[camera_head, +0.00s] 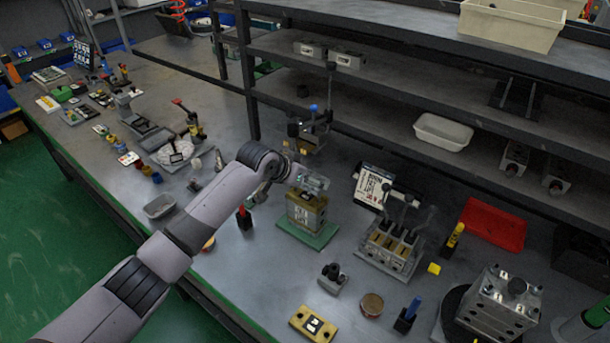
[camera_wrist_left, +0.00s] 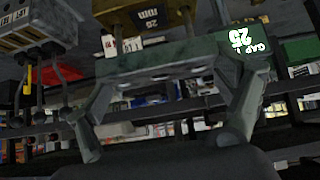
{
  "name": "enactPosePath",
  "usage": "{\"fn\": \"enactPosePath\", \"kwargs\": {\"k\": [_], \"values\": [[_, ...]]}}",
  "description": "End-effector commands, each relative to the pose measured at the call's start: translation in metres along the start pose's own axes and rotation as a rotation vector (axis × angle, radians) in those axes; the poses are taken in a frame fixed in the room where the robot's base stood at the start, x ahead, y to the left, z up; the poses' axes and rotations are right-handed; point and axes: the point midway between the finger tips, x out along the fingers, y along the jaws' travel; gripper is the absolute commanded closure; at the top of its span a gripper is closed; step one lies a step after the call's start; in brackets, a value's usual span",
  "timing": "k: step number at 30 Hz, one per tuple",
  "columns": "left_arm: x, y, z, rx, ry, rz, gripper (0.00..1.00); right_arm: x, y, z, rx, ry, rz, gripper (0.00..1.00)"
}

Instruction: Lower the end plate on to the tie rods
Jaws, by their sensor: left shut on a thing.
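My left gripper (camera_head: 310,183) is shut on a grey end plate and holds it over a brass-coloured valve block (camera_head: 306,214). The block stands upright on a green base (camera_head: 309,234). My right gripper is not in view.
A stand with several brass blocks (camera_head: 393,240) is close on the right, with a printed card (camera_head: 373,188) behind. A red tray (camera_head: 493,223) lies further right. A yellow block (camera_head: 313,323) lies in front. The shelf rack (camera_head: 400,125) stands behind.

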Motion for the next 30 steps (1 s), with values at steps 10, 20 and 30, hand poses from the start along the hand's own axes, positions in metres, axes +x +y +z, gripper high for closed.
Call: {"fn": "enactPosePath", "kwargs": {"k": [10, 20, 30], "values": [[0.006, 0.0, 0.006, 0.0, 0.002, 0.0, 0.5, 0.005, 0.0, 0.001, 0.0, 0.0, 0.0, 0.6], [0.012, 0.0, 0.012, -0.001, 0.001, 0.0, 0.5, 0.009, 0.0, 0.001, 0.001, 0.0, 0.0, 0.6], [0.018, 0.0, 0.018, 0.0, 0.002, 0.001, 0.5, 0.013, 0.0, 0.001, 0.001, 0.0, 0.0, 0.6]]}}
